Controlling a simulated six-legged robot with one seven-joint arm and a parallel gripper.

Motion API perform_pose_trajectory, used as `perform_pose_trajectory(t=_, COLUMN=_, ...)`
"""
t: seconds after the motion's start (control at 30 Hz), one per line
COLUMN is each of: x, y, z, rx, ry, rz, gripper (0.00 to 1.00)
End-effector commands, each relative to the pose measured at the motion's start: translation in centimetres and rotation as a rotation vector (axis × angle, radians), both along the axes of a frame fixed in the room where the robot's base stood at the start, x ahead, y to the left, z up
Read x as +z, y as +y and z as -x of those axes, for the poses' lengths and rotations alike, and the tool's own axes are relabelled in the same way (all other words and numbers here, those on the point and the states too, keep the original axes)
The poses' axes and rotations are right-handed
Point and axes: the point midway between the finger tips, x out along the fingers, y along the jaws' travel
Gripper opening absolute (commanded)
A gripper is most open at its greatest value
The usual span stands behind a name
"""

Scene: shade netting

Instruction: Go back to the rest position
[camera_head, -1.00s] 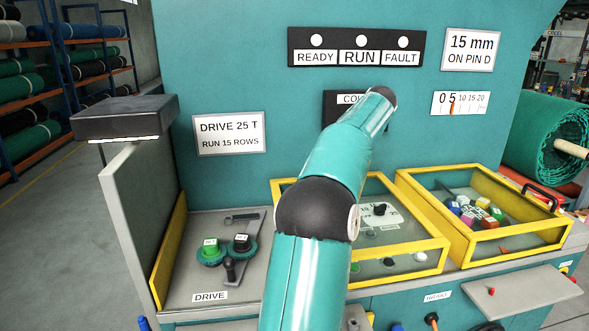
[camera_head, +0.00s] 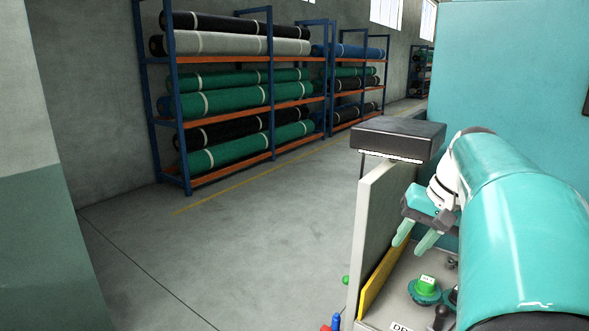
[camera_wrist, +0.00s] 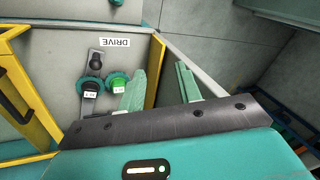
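My gripper (camera_head: 415,238) shows at the right of the head view, beside my teal arm. Its two pale green fingers are apart with nothing between them. In the wrist view the gripper (camera_wrist: 160,82) points toward the drive bay, and its fingers are open and empty. The drive bay holds a green-topped gear (camera_head: 425,290) and a black-topped gear (camera_wrist: 89,84), with a dark handle (camera_head: 440,316) beside them. The gripper is above the bay near its grey side panel (camera_head: 382,220). My arm hides most of the machine in the head view.
A dark box (camera_head: 400,138) tops the side panel, close to my gripper. A yellow strip (camera_head: 385,268) lines the panel's inside. Racks of netting rolls (camera_head: 245,95) stand along the wall. The grey floor (camera_head: 230,240) to the left is mostly clear.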

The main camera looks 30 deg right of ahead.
Motion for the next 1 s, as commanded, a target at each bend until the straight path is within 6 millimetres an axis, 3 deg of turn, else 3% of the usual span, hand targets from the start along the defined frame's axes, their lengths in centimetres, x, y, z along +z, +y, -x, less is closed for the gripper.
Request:
perform_pose_trajectory(t=0.03, x=-0.4, y=3.5, z=-0.7, rx=0.054, ry=-0.004, rz=0.031, gripper=0.34)
perform_pose_trajectory(t=0.2, x=-2.8, y=13.1, z=-1.2, rx=0.209, ry=-0.024, rz=0.149, gripper=0.34)
perform_pose_trajectory(t=0.4, x=-6.7, y=22.8, z=0.9, rx=0.405, ry=-0.096, rz=0.296, gripper=0.34)
perform_pose_trajectory(t=0.5, x=-8.8, y=26.3, z=2.5, rx=0.496, ry=-0.145, rz=0.36, gripper=0.34)
perform_pose_trajectory(t=0.7, x=-11.2, y=29.4, z=4.3, rx=0.591, ry=-0.21, rz=0.426, gripper=0.34)
perform_pose_trajectory(t=1.0, x=-11.4, y=29.5, z=4.4, rx=0.597, ry=-0.213, rz=0.431, gripper=0.34)
